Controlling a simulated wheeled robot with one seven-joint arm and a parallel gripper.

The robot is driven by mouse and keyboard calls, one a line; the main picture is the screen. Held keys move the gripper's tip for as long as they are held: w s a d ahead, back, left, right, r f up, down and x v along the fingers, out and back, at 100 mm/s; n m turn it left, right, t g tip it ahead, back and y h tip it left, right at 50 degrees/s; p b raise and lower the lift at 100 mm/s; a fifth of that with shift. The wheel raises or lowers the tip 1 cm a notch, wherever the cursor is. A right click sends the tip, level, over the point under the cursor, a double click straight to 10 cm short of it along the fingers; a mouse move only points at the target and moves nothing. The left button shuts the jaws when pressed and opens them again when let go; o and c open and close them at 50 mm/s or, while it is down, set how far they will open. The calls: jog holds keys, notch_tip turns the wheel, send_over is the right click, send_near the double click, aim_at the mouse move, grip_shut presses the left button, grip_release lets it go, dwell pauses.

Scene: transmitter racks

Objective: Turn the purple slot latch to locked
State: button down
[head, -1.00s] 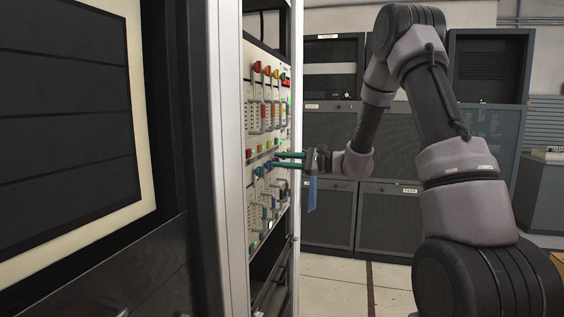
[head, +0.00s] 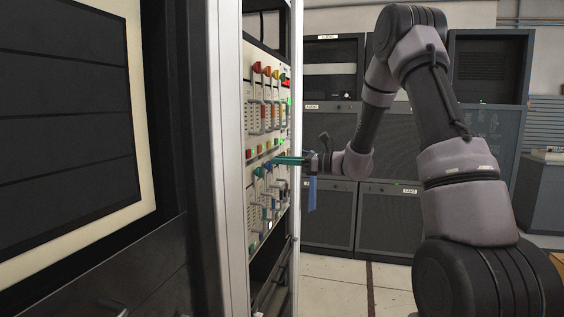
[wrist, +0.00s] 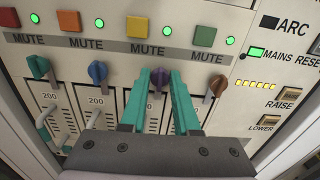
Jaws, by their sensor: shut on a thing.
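The purple slot latch (wrist: 157,82) is a small knob on the pale rack panel, under the third MUTE label in the wrist view. My gripper (wrist: 160,73) has its two green fingers on either side of it and is shut on it. The latch's exact angle is hard to read between the fingers. In the head view my gripper (head: 278,160) reaches left to the panel, and the purple latch cannot be made out there.
Coloured MUTE buttons (wrist: 134,27) line the row above. Open floor (head: 335,290) lies beside the rack.

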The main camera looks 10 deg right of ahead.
jog(key=shift+f, duration=0.1)
dwell(0.3)
jog(key=shift+m, duration=0.3)
jog(key=c, duration=0.7)
grip_release()
jog(key=shift+o, duration=0.2)
jog(key=v, duration=1.1)
